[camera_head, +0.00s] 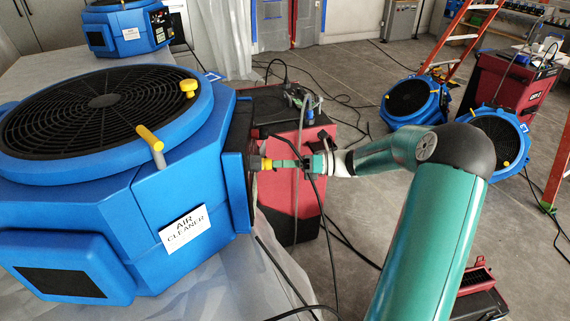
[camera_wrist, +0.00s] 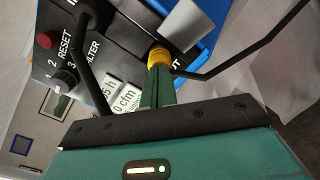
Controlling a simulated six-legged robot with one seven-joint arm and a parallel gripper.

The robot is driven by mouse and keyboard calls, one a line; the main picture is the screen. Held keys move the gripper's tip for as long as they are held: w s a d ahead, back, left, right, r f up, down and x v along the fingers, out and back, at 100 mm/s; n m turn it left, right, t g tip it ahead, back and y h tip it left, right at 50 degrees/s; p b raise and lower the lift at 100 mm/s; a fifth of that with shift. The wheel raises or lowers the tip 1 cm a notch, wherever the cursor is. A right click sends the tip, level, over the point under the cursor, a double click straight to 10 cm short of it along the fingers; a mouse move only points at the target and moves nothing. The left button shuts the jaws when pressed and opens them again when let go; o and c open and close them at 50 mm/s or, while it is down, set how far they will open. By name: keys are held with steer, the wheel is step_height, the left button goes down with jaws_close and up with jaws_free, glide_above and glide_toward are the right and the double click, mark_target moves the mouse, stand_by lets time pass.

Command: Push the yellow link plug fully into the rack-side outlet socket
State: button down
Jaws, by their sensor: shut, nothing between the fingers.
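The yellow link plug (camera_wrist: 160,57) sits at the black control panel (camera_wrist: 125,45) of the blue air cleaner (camera_head: 130,190), beside partly hidden lettering. It also shows in the head view (camera_head: 266,163) at the panel's edge. The socket is hidden behind the plug, so I cannot tell how deep it sits. My gripper (camera_wrist: 158,76) is shut and empty, its green fingertips together at the plug's outer end, touching or nearly so. In the head view, my gripper (camera_head: 274,163) reaches in from the right, in line with the plug.
Black bars or cables stand out either side of the plug in the wrist view. A red machine (camera_head: 305,185) with cables stands just behind my gripper. A knob and a red button (camera_wrist: 46,40) are on the panel. Grey floor lies to the right.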

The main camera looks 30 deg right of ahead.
steer(key=shift+a, duration=0.15)
steer(key=v, duration=1.6)
steer(key=shift+s+d, duration=0.2)
steer(key=shift+d, duration=0.1)
